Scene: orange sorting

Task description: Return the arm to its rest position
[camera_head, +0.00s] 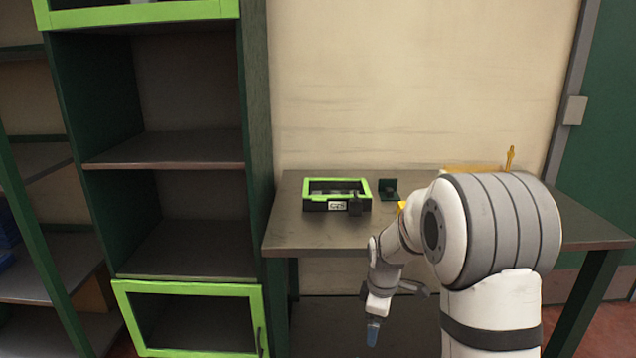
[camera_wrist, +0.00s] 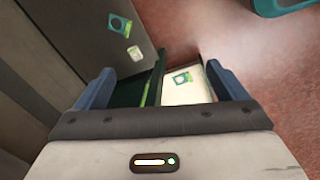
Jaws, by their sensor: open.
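My arm (camera_head: 400,240) is bent in front of the table in the head view, with the forearm hanging down. My gripper (camera_head: 373,335) points downward below the level of the tabletop, near the table's front. In the wrist view my gripper (camera_wrist: 160,88) shows two blue fingers spread wide apart. Nothing is held between them. Behind the fingers are a dark panel, a pale surface with a green-and-white sticker (camera_wrist: 182,78), and the reddish floor.
A table (camera_head: 315,235) holds a green-rimmed box (camera_head: 337,205) and a small dark green item (camera_head: 389,190). A dark green shelf unit (camera_head: 255,130) stands at the left, its shelves empty. A yellow object (camera_head: 470,169) is partly hidden behind my arm.

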